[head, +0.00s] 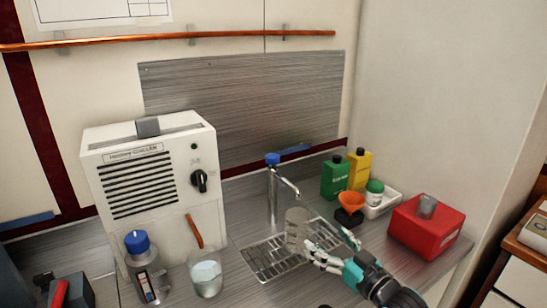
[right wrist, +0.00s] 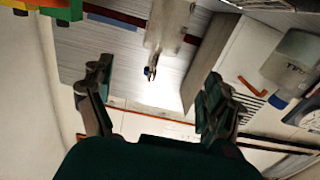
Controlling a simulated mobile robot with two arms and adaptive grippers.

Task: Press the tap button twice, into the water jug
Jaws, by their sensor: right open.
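The tap (head: 273,190) is a steel column with a blue button (head: 272,159) on top and a spout angled down to the right. My right gripper (head: 333,246) is open and empty, close to the right of the jug and below the button. Whether it touches the jug is unclear. My left gripper is not in view.
A clear beaker of water (head: 206,274) and a blue-capped bottle (head: 143,268) stand before the white chiller box (head: 155,185).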

